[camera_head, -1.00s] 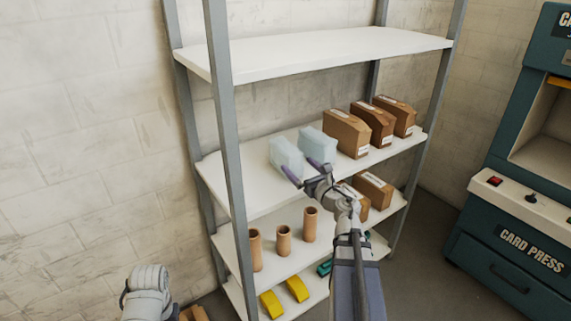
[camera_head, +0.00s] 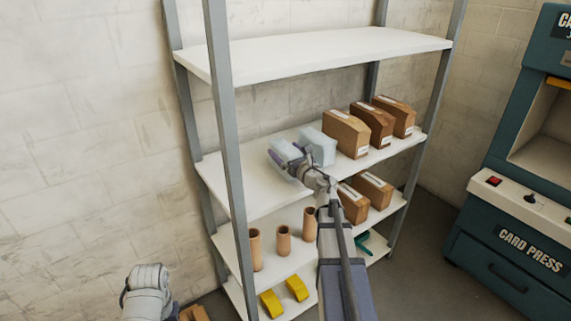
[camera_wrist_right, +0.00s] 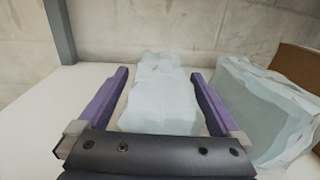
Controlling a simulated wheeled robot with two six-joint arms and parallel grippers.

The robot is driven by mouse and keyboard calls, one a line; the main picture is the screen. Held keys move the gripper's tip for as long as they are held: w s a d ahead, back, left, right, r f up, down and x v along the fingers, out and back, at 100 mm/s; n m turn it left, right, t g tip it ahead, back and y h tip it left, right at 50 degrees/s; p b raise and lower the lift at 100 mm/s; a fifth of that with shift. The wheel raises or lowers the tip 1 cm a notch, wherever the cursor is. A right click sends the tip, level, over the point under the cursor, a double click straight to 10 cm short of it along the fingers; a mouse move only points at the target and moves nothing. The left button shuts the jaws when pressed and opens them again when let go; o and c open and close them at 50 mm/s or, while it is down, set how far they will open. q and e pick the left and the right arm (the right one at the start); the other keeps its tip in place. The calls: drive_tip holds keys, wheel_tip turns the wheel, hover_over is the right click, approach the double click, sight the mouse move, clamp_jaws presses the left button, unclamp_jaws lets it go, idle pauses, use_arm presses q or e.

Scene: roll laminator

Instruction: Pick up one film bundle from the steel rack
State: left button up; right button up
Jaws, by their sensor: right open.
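Two pale blue, translucent film bundles stand on the second shelf of the steel rack (camera_head: 227,120). The left film bundle (camera_head: 287,150) is partly hidden by my right gripper (camera_head: 286,160) in the head view. In the right wrist view this film bundle (camera_wrist_right: 160,95) lies between the two purple fingers of my right gripper (camera_wrist_right: 160,100), which are open with a gap on each side. The other film bundle (camera_head: 318,146) stands just to the right; it also shows in the right wrist view (camera_wrist_right: 262,108), outside the right finger.
Brown cartons (camera_head: 346,133) stand right of the bundles, with more on the shelf below. Cardboard tubes (camera_head: 283,240) and yellow items (camera_head: 271,304) are lower down. A rack post (camera_wrist_right: 60,30) stands at the left. The card press (camera_head: 520,220) is at the right.

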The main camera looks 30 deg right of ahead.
drive_tip(key=c, duration=1.1)
drive_tip(key=shift+c, duration=0.2)
